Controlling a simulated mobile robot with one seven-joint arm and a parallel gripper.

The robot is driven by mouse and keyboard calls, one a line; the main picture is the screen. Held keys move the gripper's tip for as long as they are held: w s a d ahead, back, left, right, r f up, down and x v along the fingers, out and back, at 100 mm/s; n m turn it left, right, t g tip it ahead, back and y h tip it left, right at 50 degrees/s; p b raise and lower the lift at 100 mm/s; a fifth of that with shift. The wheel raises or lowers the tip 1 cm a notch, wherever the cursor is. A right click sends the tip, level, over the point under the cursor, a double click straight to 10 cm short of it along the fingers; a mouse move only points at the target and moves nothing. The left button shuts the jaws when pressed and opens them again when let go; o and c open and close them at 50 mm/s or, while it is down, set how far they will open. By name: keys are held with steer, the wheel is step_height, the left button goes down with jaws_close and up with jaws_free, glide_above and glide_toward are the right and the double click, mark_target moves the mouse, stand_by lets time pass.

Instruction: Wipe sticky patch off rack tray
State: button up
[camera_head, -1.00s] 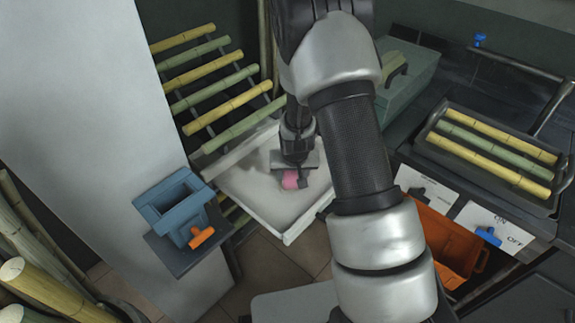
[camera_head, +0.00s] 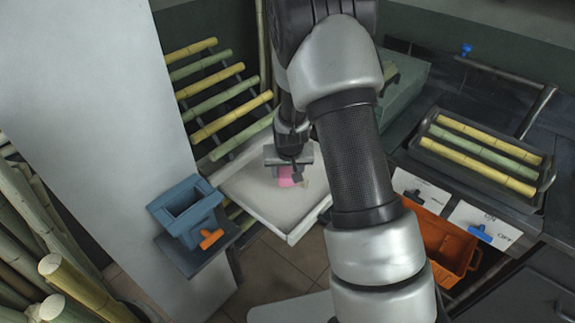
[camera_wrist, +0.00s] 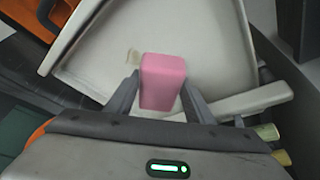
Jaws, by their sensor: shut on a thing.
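The rack tray (camera_head: 250,197) is a shallow white tray with raised edges, below the cane rack in the head view. It fills much of the wrist view (camera_wrist: 215,45). A pink sponge block (camera_wrist: 163,80) is held between the two fingers of my gripper (camera_wrist: 160,98); it also shows in the head view (camera_head: 286,178). My gripper (camera_head: 288,165) points down over the tray's inside. A small tan patch (camera_wrist: 133,57) lies on the tray floor just left of the sponge in the wrist view. I cannot tell whether the sponge touches the floor.
Cane stalks lie on the slanted rack (camera_head: 215,90) behind the tray. A blue-grey box-like fixture (camera_head: 187,210) with an orange handle stands left. Right are an orange bin (camera_head: 440,235), labelled switches and a cane-filled tray (camera_head: 470,175). My arm hides part of the middle.

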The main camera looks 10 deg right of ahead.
steer(key=shift+r+p, duration=0.4)
steer(key=shift+r, duration=0.6)
